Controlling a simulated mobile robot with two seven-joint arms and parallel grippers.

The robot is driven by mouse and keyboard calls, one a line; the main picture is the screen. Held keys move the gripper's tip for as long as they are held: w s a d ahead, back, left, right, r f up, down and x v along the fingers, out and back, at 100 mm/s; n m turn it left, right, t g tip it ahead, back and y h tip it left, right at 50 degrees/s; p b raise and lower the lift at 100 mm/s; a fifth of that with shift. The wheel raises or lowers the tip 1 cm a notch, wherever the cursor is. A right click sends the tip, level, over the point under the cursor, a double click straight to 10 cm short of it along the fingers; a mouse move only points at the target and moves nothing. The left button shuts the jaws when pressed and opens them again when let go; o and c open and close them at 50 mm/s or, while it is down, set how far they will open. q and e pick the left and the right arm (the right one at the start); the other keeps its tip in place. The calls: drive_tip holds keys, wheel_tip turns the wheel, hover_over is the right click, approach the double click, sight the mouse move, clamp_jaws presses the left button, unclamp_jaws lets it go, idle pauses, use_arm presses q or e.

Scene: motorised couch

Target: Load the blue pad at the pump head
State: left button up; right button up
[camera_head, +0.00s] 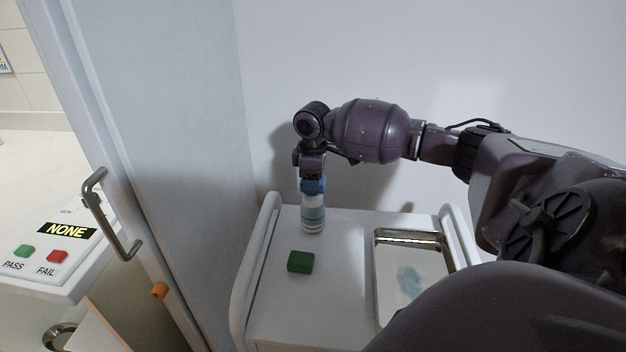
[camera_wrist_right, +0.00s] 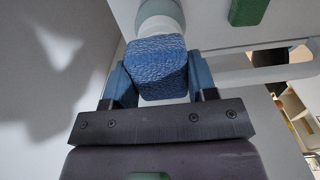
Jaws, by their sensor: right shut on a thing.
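My right gripper (camera_head: 313,184) reaches in from the right and points down over the pump bottle. In the right wrist view it (camera_wrist_right: 158,85) is shut on the blue pad (camera_wrist_right: 157,68), a rough-textured block between its two fingers. The pump bottle (camera_head: 313,218), clear and pale with light teal contents, stands upright on the white trolley top. Its pale round upper part (camera_wrist_right: 160,18) shows beyond the pad in the right wrist view. The pad covers the pump head; whether they touch or are slightly apart I cannot tell. My left gripper is not in view.
A green pad (camera_head: 300,262) lies on the trolley (camera_head: 340,255) in front of the bottle. A metal tray (camera_head: 376,285) with a pale blue patch inside is to the right. A door handle (camera_head: 112,215) and a PASS/FAIL panel (camera_head: 45,245) reading NONE are left. A wall is behind.

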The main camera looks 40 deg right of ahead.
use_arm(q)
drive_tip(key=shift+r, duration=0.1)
use_arm(e)
drive_tip(key=shift+f, duration=0.3)
drive_tip(key=shift+f, duration=0.25)
idle(0.8)
drive_tip(key=shift+r, duration=0.15)
drive_tip(key=shift+r+p, duration=1.3)
drive_tip(key=shift+r, duration=0.35)
drive_tip(key=shift+r+p, duration=1.65)
drive_tip(key=shift+r, duration=0.15)
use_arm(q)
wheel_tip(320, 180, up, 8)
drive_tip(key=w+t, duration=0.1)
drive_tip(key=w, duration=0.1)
use_arm(e)
drive_tip(key=shift+f, duration=0.1)
drive_tip(key=shift+m, duration=0.3)
